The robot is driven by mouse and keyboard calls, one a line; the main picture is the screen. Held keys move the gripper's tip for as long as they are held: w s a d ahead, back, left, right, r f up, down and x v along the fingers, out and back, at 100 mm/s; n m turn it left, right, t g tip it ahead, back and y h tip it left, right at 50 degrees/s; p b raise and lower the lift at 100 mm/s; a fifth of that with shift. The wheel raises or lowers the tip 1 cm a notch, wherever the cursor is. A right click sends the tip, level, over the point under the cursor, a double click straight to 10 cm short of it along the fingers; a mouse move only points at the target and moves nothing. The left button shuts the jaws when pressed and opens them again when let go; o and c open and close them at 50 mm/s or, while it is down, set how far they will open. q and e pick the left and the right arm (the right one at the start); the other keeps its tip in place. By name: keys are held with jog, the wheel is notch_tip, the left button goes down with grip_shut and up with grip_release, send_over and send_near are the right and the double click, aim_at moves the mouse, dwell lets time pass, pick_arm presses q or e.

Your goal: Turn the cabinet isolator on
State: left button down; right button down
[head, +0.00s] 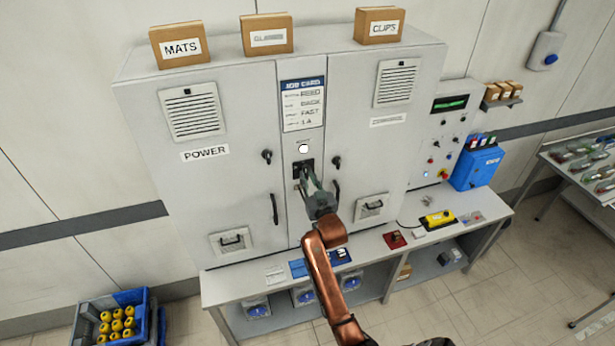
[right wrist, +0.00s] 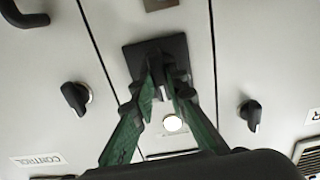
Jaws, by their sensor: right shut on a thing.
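The cabinet (head: 236,120) is a large grey unit with two doors and a narrow centre panel. The isolator (head: 297,169) is a black plate with a black handle, low on that panel below a lit white lamp (head: 303,148). My right gripper (head: 307,178) reaches up to it. In the right wrist view, the green fingers of the right gripper (right wrist: 167,88) are closed on the black isolator handle (right wrist: 167,52), in front of its plate (right wrist: 135,62). The fingers partly hide the handle, so its exact angle is unclear. My left gripper is not in view.
Door knobs (head: 267,156) (head: 337,162) flank the panel closely, with a long door handle (head: 274,209) lower left. A bench (head: 225,287) with small items juts out below. A control panel (head: 447,125) and blue box (head: 475,168) stand at right.

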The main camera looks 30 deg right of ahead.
jog(key=shift+f+m, duration=0.2)
jog(key=shift+m, duration=0.1)
jog(key=c, duration=1.9)
grip_release()
jog(key=shift+r, duration=0.1)
jog(key=v, duration=1.2)
